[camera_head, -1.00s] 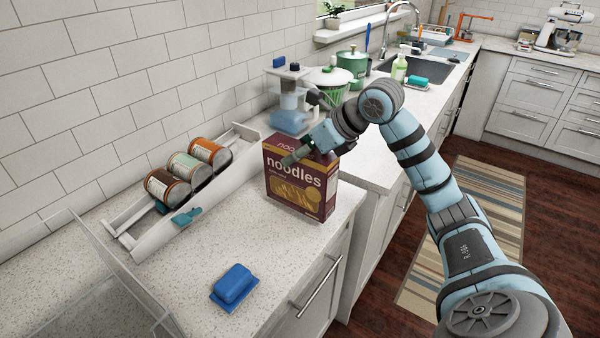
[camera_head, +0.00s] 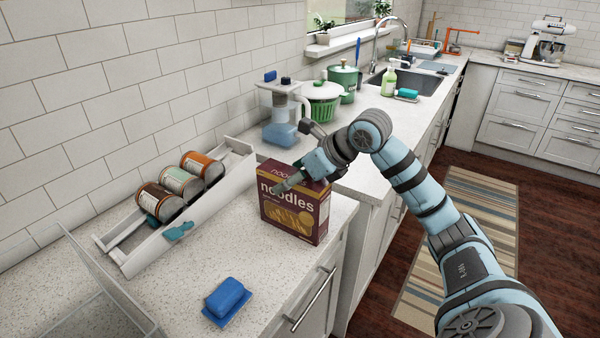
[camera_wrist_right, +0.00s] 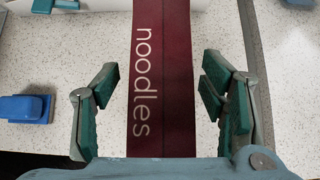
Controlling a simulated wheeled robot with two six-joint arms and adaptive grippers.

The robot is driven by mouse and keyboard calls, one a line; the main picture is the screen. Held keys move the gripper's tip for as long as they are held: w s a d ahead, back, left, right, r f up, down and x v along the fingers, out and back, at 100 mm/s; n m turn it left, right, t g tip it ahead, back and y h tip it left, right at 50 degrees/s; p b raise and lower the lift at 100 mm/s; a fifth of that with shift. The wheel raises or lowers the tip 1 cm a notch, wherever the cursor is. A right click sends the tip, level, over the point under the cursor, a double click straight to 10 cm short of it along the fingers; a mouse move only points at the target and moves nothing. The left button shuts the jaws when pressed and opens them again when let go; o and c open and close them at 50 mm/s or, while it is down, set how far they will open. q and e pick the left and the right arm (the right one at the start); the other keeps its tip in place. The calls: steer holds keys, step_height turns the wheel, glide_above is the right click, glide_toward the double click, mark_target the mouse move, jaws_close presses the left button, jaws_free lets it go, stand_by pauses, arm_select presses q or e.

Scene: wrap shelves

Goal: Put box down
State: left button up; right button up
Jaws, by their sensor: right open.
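The maroon and yellow noodles box (camera_head: 296,216) stands upright on the near counter (camera_head: 175,290), close to its right edge. My right gripper (camera_head: 293,160) is at the top of the box, with one finger across its front face. In the right wrist view, the open fingers (camera_wrist_right: 159,85) lie on either side of the box's narrow maroon face (camera_wrist_right: 160,40). Gaps show between the fingers and the box on both sides. The far finger is partly hidden behind the box and wrist in the head view. My left gripper is not in view.
A white rack (camera_head: 205,215) with three cans stands left of the box. A blue butter dish (camera_head: 227,297) lies in front.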

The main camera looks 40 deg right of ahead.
steer(key=b+v, duration=0.3)
steer(key=v, duration=0.9)
steer(key=shift+b, duration=0.35)
